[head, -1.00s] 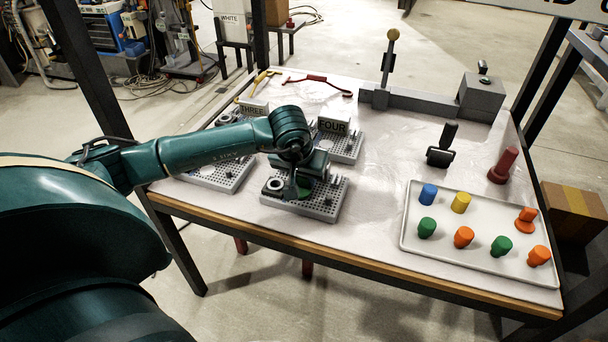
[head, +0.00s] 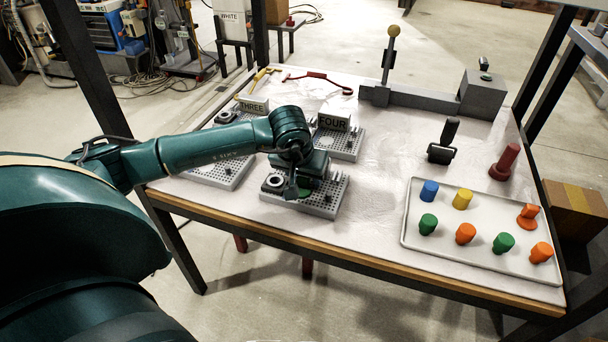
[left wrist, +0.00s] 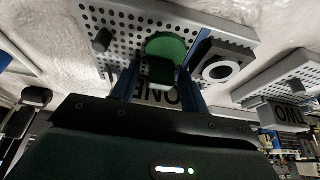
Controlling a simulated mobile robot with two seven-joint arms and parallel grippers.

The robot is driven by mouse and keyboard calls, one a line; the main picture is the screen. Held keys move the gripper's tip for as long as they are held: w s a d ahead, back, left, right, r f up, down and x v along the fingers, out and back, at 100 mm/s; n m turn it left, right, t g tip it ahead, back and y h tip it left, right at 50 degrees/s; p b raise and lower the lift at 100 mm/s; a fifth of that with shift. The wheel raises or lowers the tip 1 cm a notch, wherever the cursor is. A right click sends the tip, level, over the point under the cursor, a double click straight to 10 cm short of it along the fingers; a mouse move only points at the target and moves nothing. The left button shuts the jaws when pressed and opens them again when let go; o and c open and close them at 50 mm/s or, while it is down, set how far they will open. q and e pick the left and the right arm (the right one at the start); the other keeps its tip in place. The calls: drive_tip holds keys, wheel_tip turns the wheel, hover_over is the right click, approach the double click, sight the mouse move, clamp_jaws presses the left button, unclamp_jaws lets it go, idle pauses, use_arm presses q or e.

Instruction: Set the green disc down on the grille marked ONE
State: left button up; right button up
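The green disc (left wrist: 166,46), with its upright green grip (left wrist: 162,74), lies on the perforated grey grille (left wrist: 127,22) in the left wrist view. The sign ONE (left wrist: 158,96) shows upside down behind my fingers. My left gripper (left wrist: 160,84) is open, with a finger on each side of the grip and gaps between. In the head view my left gripper (head: 298,187) is low over the front grille (head: 325,208), and a sliver of the green disc (head: 305,192) shows beneath it. My right gripper is not in view.
A dark block with a pale ring (left wrist: 220,68) sits beside the disc on the same grille. The grille marked TWO (left wrist: 285,78) is next to it. Grilles with signs THREE (head: 253,105) and FOUR (head: 333,122) stand behind. A white tray (head: 480,257) holds several coloured pieces at right.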

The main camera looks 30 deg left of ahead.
sight(296, 202)
use_arm(q)
drive_tip(key=shift+o, duration=0.3)
drive_tip(key=shift+r, duration=0.25)
drive_tip(key=p+v, duration=0.2)
drive_tip(key=v, duration=1)
drive_tip(key=shift+s+r, duration=0.25)
drive_tip(key=shift+s, duration=0.05)
drive_tip(key=shift+d, duration=0.1)
